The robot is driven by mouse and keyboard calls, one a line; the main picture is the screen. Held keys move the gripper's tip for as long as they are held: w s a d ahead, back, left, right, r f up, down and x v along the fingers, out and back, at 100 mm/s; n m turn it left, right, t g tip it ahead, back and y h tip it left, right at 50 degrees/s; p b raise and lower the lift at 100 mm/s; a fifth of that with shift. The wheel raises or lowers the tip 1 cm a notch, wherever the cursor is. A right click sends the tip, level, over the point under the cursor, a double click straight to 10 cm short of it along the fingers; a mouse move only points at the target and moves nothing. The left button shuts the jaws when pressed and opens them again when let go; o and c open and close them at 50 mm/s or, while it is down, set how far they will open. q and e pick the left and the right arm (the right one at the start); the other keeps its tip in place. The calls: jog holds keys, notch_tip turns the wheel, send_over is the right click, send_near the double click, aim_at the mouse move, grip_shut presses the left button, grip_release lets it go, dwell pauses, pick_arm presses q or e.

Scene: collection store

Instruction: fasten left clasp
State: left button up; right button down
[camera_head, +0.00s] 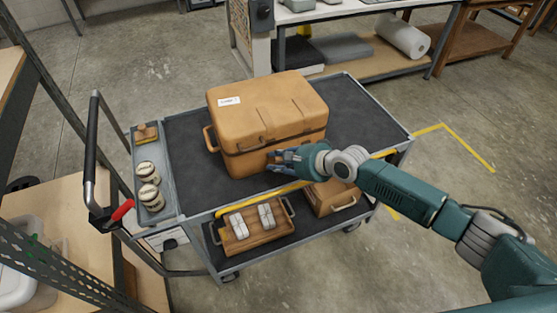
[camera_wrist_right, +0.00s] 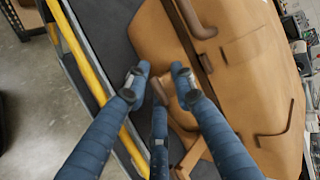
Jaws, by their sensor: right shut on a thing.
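A tan case (camera_head: 265,105) with a white label on its lid stands on the cart's top deck, its lid down over a dark seam. It also fills much of the right wrist view (camera_wrist_right: 250,75). My right gripper (camera_head: 274,158) is low at the front face of the case. In the right wrist view its fingers (camera_wrist_right: 160,82) are closed in around a small tan part at the case, seemingly a clasp. The fingers partly hide that part, and I cannot tell whether it is fastened. My left gripper is not in view.
The grey cart (camera_head: 350,95) has free dark deck right of the case. A side tray (camera_head: 153,170) holds two jars and a small block. A wooden tray (camera_head: 243,243) and a brown box (camera_head: 330,198) sit on the lower shelf. A yellow bar (camera_wrist_right: 85,60) runs close beside the gripper.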

jog(key=shift+s+d+f, duration=0.1)
jog(key=shift+s+f, duration=0.15)
jog(key=shift+f, duration=0.2)
jog(key=c, duration=1.7)
grip_release()
jog(key=shift+o, duration=0.4)
jog(key=shift+w+r, duration=0.15)
jog(key=shift+r, duration=0.1)
jog(key=v, duration=1.2)
